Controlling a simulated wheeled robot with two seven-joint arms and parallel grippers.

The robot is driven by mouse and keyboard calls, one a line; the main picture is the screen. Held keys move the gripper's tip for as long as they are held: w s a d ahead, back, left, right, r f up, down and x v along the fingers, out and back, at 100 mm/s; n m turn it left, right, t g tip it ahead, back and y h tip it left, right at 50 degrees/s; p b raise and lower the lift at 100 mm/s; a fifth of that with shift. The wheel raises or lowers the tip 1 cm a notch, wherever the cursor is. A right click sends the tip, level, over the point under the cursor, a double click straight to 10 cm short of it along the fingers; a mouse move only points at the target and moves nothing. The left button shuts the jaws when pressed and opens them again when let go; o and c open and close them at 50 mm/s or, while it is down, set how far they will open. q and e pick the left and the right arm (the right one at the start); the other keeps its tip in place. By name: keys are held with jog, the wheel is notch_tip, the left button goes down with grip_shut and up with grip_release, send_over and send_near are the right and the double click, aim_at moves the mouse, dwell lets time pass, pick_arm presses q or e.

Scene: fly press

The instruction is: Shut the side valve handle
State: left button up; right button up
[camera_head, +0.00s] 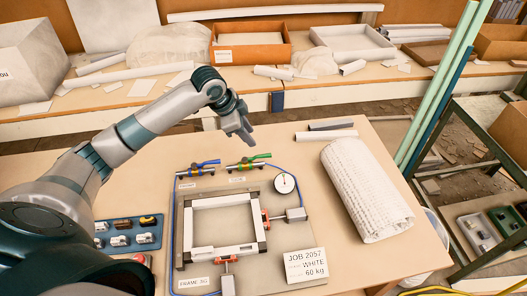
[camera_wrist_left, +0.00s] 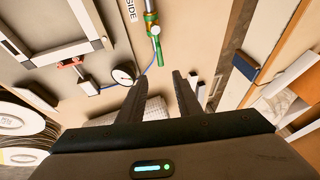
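The side valve (camera_head: 246,166) has a green handle (camera_head: 262,156) lying roughly along its pipe, at the back of the press board. In the left wrist view the green handle (camera_wrist_left: 159,50) shows beside the "SIDE" label (camera_wrist_left: 131,10), past my fingertips. My left gripper (camera_head: 240,135) is above and behind the valve, pointing down, apart from it. Its two fingers (camera_wrist_left: 157,82) are spread with nothing between them. My right gripper is in neither view.
A blue-handled valve (camera_head: 205,164) sits just left. A round gauge (camera_head: 284,183) and square frame (camera_head: 183,222) lie in front. A white roll (camera_head: 365,190) is on the right. A blue tray (camera_head: 150,241) of small parts is at left.

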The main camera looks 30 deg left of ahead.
aim_at(265, 155)
pick_arm(q)
jog(key=p+x, duration=0.2)
jog(key=x, duration=1)
jog(key=shift+w+d+f+p, duration=0.15)
jog(key=shift+f+p, duration=0.1)
jog(key=shift+p, duration=0.15)
jog(key=shift+w+d+f, duration=0.1)
jog(key=shift+w+f, duration=0.1)
jog(key=shift+f, duration=0.35)
grip_shut()
